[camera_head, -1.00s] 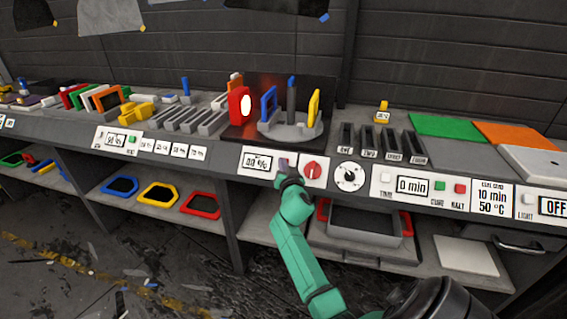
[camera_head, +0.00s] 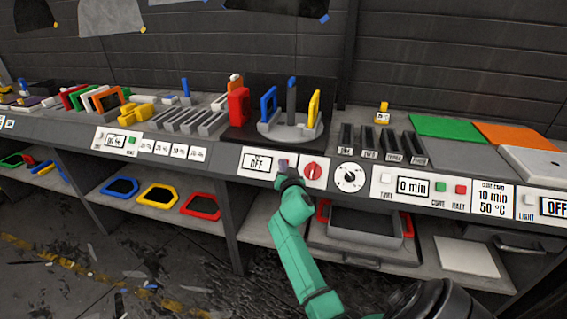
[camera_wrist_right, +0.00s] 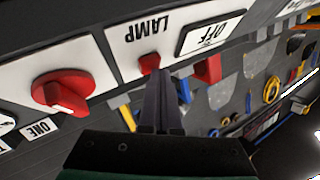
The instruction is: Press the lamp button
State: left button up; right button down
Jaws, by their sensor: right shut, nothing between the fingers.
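The lamp panel (camera_head: 259,162) on the bench front reads OFF in the head view. In the right wrist view the panel (camera_wrist_right: 178,28) shows upside down with the word LAMP, an OFF display and the red lamp button (camera_wrist_right: 149,63). My right gripper (camera_wrist_right: 158,74) is shut and empty, its fingertips at the button; whether they touch it I cannot tell. In the head view the right gripper (camera_head: 284,167) covers the button. The red lamp housing (camera_head: 238,107) on the bench top is unlit. My left gripper is not in view.
A red rotary knob (camera_head: 312,171) sits just right of the lamp panel; it also shows in the wrist view (camera_wrist_right: 63,92). A round dial (camera_head: 350,177) is further right. A fixture (camera_head: 290,128) with blue and yellow uprights stands on the bench above.

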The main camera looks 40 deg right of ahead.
jog(key=s+a+r+p, duration=0.1)
jog(key=r+p, duration=0.1)
jog(key=s+a+r+p, duration=0.1)
jog(key=a+r+p, duration=0.1)
jog(key=shift+s+a+r, duration=0.1)
jog(key=shift+s+a, duration=0.1)
jog(key=shift+a, duration=0.05)
dwell(0.5)
